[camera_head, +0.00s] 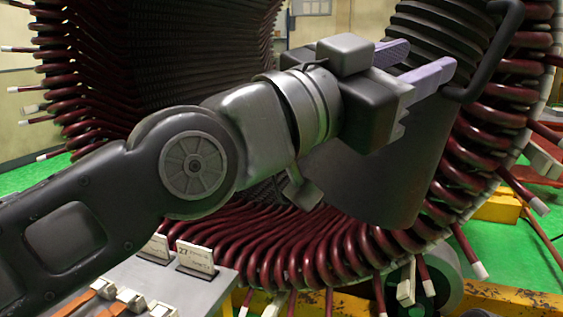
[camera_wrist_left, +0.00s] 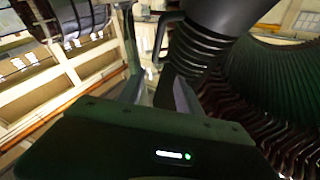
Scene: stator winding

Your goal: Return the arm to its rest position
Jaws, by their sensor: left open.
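My left arm comes in from the left in the head view and reaches across to the right. My left gripper (camera_head: 428,62) is open, with its two pale purple fingers pointing to the upper right. It is in front of a dark ribbed cylinder (camera_head: 440,28) with a black handle (camera_head: 497,50). I see nothing between the fingers. In the left wrist view the two fingers (camera_wrist_left: 152,92) stand apart, with the ribbed cylinder (camera_wrist_left: 193,55) close beyond them. Whether a finger touches the handle I cannot tell. My right gripper is not in view.
The large stator ring with dark red coils (camera_head: 290,245) surrounds the arm. A grey table (camera_head: 190,285) at the lower left holds white labelled cards (camera_head: 195,258) and small parts. Yellow supports (camera_head: 500,297) stand on the green floor (camera_head: 510,245).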

